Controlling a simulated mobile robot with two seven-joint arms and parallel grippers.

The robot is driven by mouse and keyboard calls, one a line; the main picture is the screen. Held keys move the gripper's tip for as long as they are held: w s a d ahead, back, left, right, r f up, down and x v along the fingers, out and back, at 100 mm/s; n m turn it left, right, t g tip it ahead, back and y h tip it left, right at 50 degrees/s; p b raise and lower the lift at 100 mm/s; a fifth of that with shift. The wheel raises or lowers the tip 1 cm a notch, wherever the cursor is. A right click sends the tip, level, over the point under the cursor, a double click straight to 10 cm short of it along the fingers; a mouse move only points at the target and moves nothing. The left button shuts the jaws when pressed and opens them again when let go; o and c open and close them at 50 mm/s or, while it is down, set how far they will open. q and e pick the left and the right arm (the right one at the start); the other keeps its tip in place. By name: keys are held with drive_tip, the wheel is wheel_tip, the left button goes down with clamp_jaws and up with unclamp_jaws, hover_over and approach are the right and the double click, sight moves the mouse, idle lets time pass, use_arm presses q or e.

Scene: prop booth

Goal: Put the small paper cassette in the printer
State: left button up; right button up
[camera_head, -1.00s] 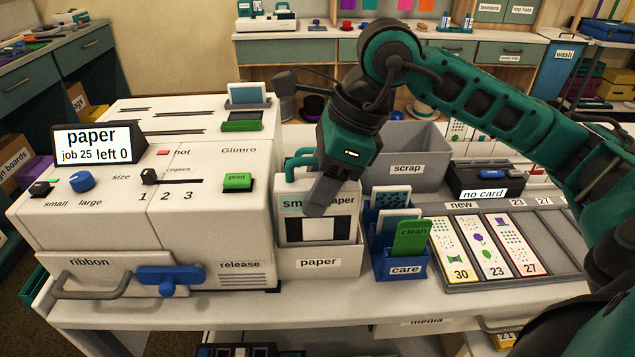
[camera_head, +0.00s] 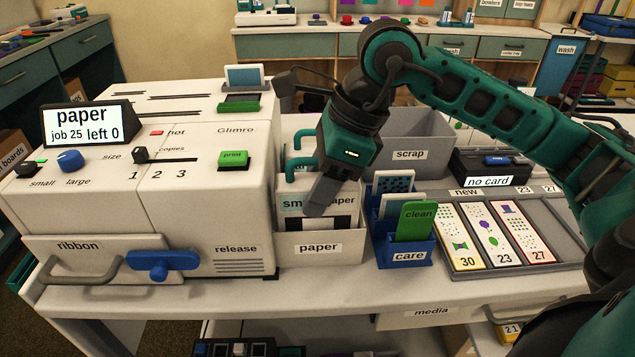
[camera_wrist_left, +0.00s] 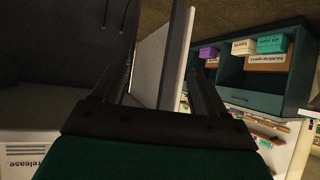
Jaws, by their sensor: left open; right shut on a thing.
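The small paper cassette (camera_head: 291,207) is white with a dark window and a teal handle. It stands upright, its lower part inside the white paper bin (camera_head: 345,250). My right gripper (camera_head: 322,193) is shut on it near the top, fingers pointing down and covering part of its label. The printer (camera_head: 205,215) stands just left of the bin, and its display reads paper, job 25, left 0. My left gripper (camera_wrist_left: 160,65) shows only in the left wrist view, open; a pale panel appears between its fingers, and I cannot tell whether they touch it.
Another teal handle (camera_head: 305,137) shows behind the cassette. The blue care holder (camera_head: 405,254) with cards is right of the bin. The grey scrap bin (camera_head: 425,150) stands behind. A card tray (camera_head: 560,232) lies at right. A blue handle (camera_head: 160,262) juts from the printer front.

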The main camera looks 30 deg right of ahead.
drive_tip(key=shift+f+b, duration=0.4)
drive_tip(key=shift+f, duration=0.1)
use_arm(q)
drive_tip(key=shift+w+d+f, duration=0.1)
drive_tip(key=shift+d+f, duration=0.2)
drive_tip(key=shift+d, duration=0.1)
use_arm(e)
drive_tip(key=shift+f, duration=0.15)
use_arm(q)
drive_tip(key=shift+w+r, duration=0.1)
drive_tip(key=shift+r, duration=0.05)
use_arm(e)
drive_tip(key=shift+f, duration=0.1)
use_arm(q)
drive_tip(key=shift+a, duration=0.1)
use_arm(e)
drive_tip(key=o, duration=1.4)
drive_tip(key=p+v, duration=0.1)
drive_tip(key=v, duration=1.2)
drive_tip(key=shift+p, duration=0.3)
use_arm(q)
drive_tip(key=shift+s+a+r, duration=0.2)
drive_tip(key=shift+s+a, duration=0.1)
drive_tip(key=shift+a, duration=0.05)
use_arm(e)
drive_tip(key=shift+a, duration=0.1)
